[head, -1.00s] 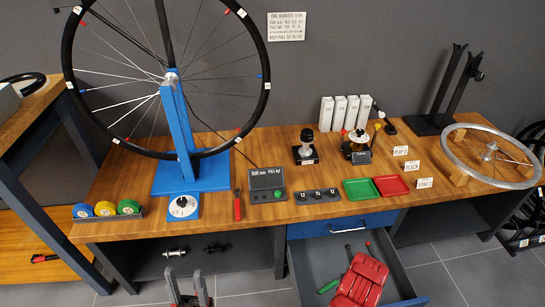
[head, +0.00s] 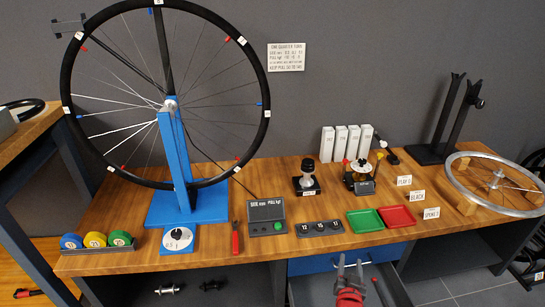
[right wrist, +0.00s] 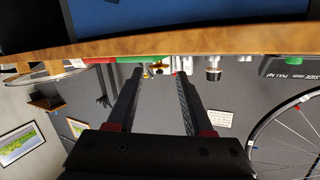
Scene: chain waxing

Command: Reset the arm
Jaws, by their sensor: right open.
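My right gripper (head: 350,267) is at the bottom of the head view, by the open drawer in the bench front. Its two grey fingers point up the picture and stand apart. In the right wrist view, the gripper (right wrist: 156,78) is open with nothing between its fingers. The bench edge (right wrist: 60,52) crosses the top of that tilted view, beyond the fingertips. My left gripper is not in view.
The wooden bench (head: 130,215) carries a wheel on a blue stand (head: 187,205), a green tray (head: 365,220), a red tray (head: 397,217) and several small items. The blue-fronted drawer (head: 340,262) stands open. A silver rim (head: 460,190) lies at the right.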

